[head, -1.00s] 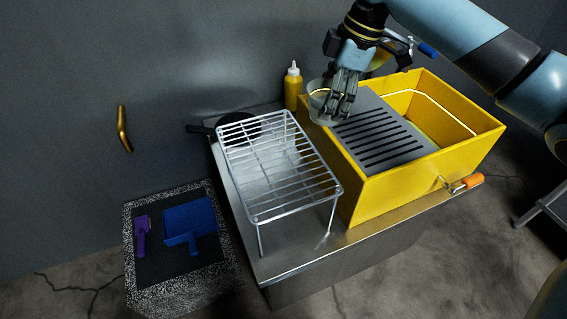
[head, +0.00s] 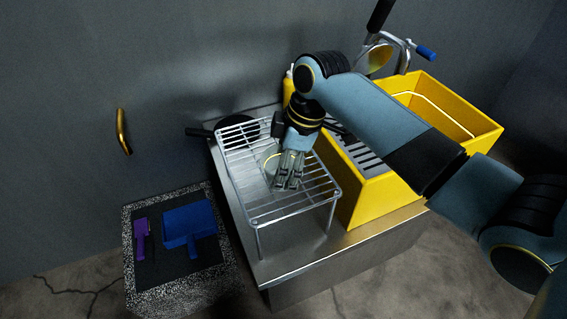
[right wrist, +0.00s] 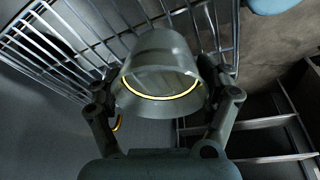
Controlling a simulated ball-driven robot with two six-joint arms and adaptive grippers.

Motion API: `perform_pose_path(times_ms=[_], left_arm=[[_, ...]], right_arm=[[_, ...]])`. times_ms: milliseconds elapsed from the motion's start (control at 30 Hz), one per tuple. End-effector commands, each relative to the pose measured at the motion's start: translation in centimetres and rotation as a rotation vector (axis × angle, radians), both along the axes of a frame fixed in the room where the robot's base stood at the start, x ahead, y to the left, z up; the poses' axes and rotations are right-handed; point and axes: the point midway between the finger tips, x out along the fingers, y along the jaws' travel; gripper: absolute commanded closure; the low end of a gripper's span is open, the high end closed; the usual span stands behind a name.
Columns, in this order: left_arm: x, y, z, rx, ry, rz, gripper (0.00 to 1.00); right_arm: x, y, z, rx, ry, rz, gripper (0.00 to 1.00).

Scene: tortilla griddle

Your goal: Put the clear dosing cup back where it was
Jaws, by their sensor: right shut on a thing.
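The clear dosing cup (head: 269,163) is a see-through cup with a thin yellow ring. In the right wrist view the cup (right wrist: 160,68) sits between the two fingers, its ringed opening facing the camera. My right gripper (head: 287,182) is shut on it. In the head view, gripper and cup are over the middle of the silver wire rack (head: 325,190); I cannot tell whether the cup touches the wires. The fingers hide part of the cup. My left gripper is not in view.
A yellow bin (head: 380,187) with a slotted grey plate (head: 366,158) stands right of the rack, partly behind my right arm. A dark pan (head: 232,122) lies behind the rack. A blue dustpan (head: 188,222) and a purple tool (head: 141,238) lie on a low stand at left.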

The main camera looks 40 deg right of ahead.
Motion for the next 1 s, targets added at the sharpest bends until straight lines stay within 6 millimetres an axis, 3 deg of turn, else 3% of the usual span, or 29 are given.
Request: perform_pose_path(times_ms=[167,200,367,733,1000], left_arm=[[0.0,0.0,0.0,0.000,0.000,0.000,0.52],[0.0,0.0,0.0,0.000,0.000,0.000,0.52],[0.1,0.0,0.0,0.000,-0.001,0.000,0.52],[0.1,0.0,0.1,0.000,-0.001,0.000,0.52],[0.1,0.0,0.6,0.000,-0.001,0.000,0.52]], right_arm=[[0.0,0.0,0.0,0.000,0.000,0.000,0.61],[0.0,0.0,0.0,0.000,0.000,0.000,0.20],[0.0,0.0,0.0,0.000,0.000,0.000,0.00],[-0.1,-0.2,0.6,-0.001,-0.002,-0.001,0.00],[-0.9,-1.3,5.8,-0.003,-0.004,0.001,0.00]])
